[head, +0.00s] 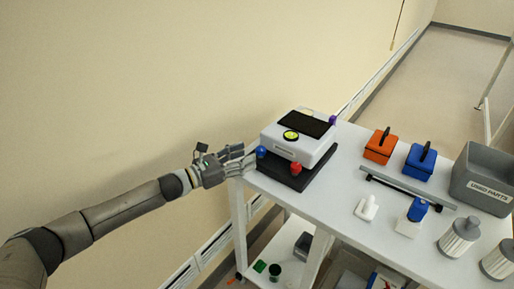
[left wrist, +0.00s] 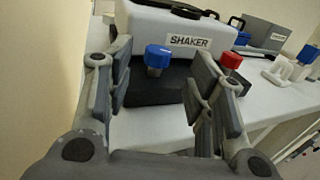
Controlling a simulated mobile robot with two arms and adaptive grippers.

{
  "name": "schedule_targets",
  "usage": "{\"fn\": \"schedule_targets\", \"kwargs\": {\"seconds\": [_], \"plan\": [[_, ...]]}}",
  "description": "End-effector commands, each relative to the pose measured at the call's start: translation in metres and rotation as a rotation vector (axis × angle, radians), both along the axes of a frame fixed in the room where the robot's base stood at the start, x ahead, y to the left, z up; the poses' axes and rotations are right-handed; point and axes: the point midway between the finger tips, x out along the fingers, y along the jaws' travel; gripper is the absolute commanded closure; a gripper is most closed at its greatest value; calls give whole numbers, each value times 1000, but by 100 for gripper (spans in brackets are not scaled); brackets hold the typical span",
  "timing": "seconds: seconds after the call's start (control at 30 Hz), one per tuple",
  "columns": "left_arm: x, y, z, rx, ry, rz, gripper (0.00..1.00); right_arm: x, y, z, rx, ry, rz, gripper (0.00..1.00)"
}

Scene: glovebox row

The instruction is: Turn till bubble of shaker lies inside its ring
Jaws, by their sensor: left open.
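The white shaker (head: 296,140) sits on a black base (head: 296,182) at the table's left end. On its top is a yellow-green round bubble level (head: 291,135); the bubble and ring are too small to tell apart. A blue knob (head: 261,151) and a red knob (head: 296,168) stand at the near corners, a purple knob (head: 332,119) at the far right. My left gripper (head: 243,160) is open just left of the blue knob. In the left wrist view the blue knob (left wrist: 157,58) shows between the spread fingers, farther ahead; the red knob (left wrist: 231,60) is at right.
The white table (head: 340,205) also holds an orange box (head: 380,149), a blue box (head: 420,164), a grey bar (head: 408,188), a blue-topped bottle, filter cylinders (head: 459,238) and a grey used-parts bin (head: 485,180). The wall is close on the left.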

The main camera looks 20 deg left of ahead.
Motion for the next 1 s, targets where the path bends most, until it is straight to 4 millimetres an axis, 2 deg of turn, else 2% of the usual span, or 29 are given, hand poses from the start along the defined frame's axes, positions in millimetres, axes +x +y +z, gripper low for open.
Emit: {"fn": "schedule_targets", "kwargs": {"seconds": [0.1,0.3,0.4,0.7,1.0], "plan": [[18,-15,3,-1,-2,0,51,2,0,7,0,-3,0,60],[35,-29,1,-1,1,0,51,21,1,12,3,-31,0,60],[39,-31,0,1,0,1,51,26,2,13,4,-40,0,60],[40,-33,0,1,1,1,51,22,1,13,3,-33,0,60],[40,-33,0,1,1,1,88,15,1,12,2,-21,0,60]]}}
